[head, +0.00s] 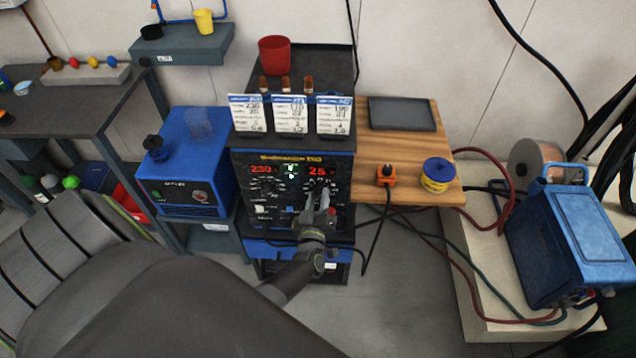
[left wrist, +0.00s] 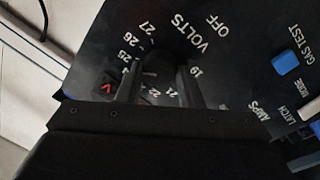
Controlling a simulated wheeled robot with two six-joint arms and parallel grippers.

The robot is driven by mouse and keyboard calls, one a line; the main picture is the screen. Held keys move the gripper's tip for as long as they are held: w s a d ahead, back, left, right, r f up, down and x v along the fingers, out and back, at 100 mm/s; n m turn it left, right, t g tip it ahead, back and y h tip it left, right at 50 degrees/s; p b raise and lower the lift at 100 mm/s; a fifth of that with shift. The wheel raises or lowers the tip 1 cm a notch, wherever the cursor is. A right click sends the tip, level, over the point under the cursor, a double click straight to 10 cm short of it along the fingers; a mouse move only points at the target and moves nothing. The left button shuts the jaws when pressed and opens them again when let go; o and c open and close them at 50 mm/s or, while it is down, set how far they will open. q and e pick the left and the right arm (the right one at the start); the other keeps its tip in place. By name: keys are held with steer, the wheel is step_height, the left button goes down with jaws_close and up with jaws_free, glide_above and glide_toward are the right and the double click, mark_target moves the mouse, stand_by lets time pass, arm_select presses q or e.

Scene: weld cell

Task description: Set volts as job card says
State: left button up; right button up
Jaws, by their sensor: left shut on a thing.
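The black welding machine (head: 291,180) stands in the middle of the head view, with red digits reading 230 on the left and 25 on the right. My left gripper (head: 322,202) is at the right side of its panel. In the left wrist view, its fingers are shut on the black volts knob (left wrist: 158,65), amid a printed scale running from 19 to 27 and the word VOLTS. The knob's pointer is hidden. Three job cards stand upright on the machine: left (head: 247,113), middle (head: 291,114) and right (head: 334,116). Their small figures are hard to read. My right gripper is out of view.
A red cup (head: 275,54) stands behind the cards. A wooden side table (head: 415,150) holds a dark tray (head: 402,113), an orange plug-like part (head: 386,175) and a yellow-blue spool (head: 438,174). A blue unit (head: 190,165) stands at left. Cables hang right of the machine.

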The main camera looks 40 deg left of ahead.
arm_select(q)
steer(key=shift+r+m+p, duration=0.1)
steer(key=shift+m+p, duration=0.2)
steer(key=shift+m, duration=0.7)
steer(key=o, duration=1)
steer(key=shift+b+v, duration=1.05)
steer(key=shift+v, duration=7.65)
steer(key=shift+r, duration=0.1)
